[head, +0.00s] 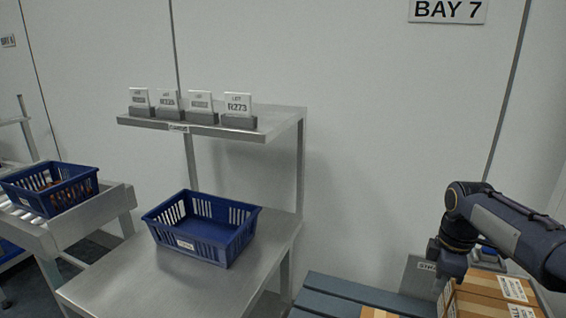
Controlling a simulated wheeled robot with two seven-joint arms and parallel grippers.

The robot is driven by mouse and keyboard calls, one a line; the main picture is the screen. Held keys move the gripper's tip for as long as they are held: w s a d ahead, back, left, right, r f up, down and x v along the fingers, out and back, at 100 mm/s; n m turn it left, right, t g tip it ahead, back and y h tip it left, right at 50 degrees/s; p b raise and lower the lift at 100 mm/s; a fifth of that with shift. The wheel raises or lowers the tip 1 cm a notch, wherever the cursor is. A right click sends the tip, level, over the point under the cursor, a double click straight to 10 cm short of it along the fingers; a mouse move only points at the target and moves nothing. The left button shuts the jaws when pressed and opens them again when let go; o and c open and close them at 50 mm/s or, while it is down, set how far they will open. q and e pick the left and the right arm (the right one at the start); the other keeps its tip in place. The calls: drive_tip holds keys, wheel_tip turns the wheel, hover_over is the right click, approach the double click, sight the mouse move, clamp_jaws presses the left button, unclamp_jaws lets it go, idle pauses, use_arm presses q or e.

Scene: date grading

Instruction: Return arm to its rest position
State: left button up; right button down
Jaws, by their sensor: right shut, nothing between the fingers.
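My right arm (515,235) comes in from the right edge, bends at a dark joint and points down. My right gripper (452,266) is at its lower end, just above and beside the cardboard boxes (495,287) at the lower right. It is shut and holds nothing. Its fingertips are small and dark, partly lost against the boxes. My left gripper is not in view.
An empty blue crate (205,228) stands on a steel table (170,283). A shelf (185,127) above holds several lot cards in dark stands. Another blue crate (50,185) sits on a rack at left. A blue-grey slatted pallet (345,293) lies under the boxes.

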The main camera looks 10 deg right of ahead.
drive_tip(key=s+a+f+m+t+y, duration=0.25)
drive_tip(key=s+a+m, duration=0.35)
drive_tip(key=s+a, duration=0.35)
drive_tip(key=s+a+f+m+t+y, duration=0.1)
drive_tip(key=s+a+m+t, duration=0.2)
drive_tip(key=s+a+m, duration=0.55)
wheel_tip(320, 180, up, 17)
drive_tip(key=s+n+p, duration=0.1)
drive_tip(key=s+p, duration=0.1)
drive_tip(key=p, duration=1.5)
drive_tip(key=shift+s+a, duration=0.2)
drive_tip(key=shift+a, duration=0.1)
drive_tip(key=shift+n, duration=0.25)
